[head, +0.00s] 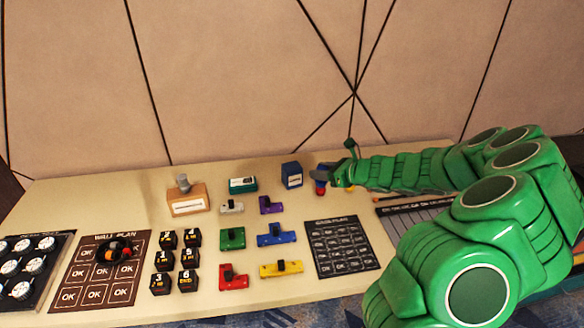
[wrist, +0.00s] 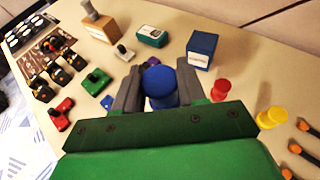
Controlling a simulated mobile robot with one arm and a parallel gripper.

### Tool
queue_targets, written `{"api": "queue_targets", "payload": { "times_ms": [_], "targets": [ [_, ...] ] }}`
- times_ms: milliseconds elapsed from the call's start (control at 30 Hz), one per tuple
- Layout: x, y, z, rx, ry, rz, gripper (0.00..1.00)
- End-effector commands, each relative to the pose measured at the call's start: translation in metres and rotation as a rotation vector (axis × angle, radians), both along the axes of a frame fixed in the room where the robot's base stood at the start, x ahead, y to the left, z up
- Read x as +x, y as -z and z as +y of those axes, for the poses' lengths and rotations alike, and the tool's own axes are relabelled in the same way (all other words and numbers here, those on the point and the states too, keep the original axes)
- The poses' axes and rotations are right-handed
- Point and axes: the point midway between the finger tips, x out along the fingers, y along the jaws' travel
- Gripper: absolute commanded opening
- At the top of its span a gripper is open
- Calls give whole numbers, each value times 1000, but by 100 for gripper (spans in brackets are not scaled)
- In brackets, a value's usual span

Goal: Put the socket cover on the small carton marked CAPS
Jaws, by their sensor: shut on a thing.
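My gripper (wrist: 158,88) is shut on a round blue socket cover (wrist: 160,84), held between the two grey fingers. In the head view my gripper (head: 326,174) is at the back of the table, just right of a small blue carton (head: 292,175). That carton also shows in the wrist view (wrist: 201,50), ahead and to the right of the held cover and apart from it. It has a white label whose lettering is too small to read. Its top looks bare.
A red cover (wrist: 221,89) and yellow covers (wrist: 271,117) stand right of the gripper. A green box (head: 243,184) and a tan box (head: 187,200) with a grey-topped object stand left of the carton. Coloured blocks (head: 278,235) and a dark plan mat (head: 342,246) lie in front.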

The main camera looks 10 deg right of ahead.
Motion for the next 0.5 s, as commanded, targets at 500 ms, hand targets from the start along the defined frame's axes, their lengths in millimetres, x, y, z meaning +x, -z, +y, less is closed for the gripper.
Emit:
{"api": "queue_targets", "payload": {
  "times_ms": [500],
  "targets": [
    [69, -50, 56, -4, -34, -1, 12]
  ]
}}
